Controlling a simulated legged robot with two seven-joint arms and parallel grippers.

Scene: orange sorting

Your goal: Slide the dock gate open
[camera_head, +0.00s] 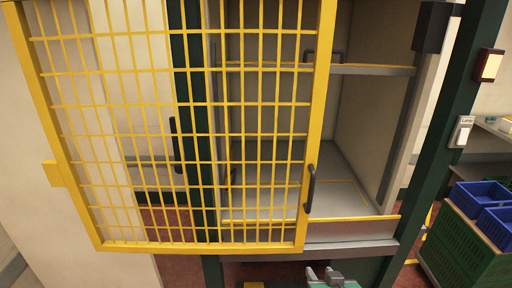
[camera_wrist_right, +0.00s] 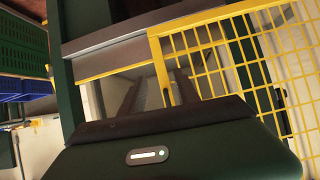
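The dock gate (camera_head: 314,110) is a yellow frame with wire mesh. In the head view it covers the left and middle part of the dock, and the right part of the opening is uncovered. A dark handle (camera_head: 310,188) is upright on the gate's right post. My right gripper (camera_head: 328,274) is at the bottom edge of the head view, below the gate and apart from the handle. In the right wrist view its two dark fingers (camera_wrist_right: 158,92) are spread, with the gate's yellow post (camera_wrist_right: 160,70) visible beyond them. My left gripper is not in view.
The dock bay has a grey shelf (camera_head: 372,70) and a grey floor (camera_head: 290,165). A dark green post (camera_head: 440,130) with a lamp switch (camera_head: 462,132) stands on the right. Blue bins (camera_head: 480,196) and a green crate (camera_head: 462,248) are beyond it. Another dark handle (camera_head: 176,145) shows behind the mesh.

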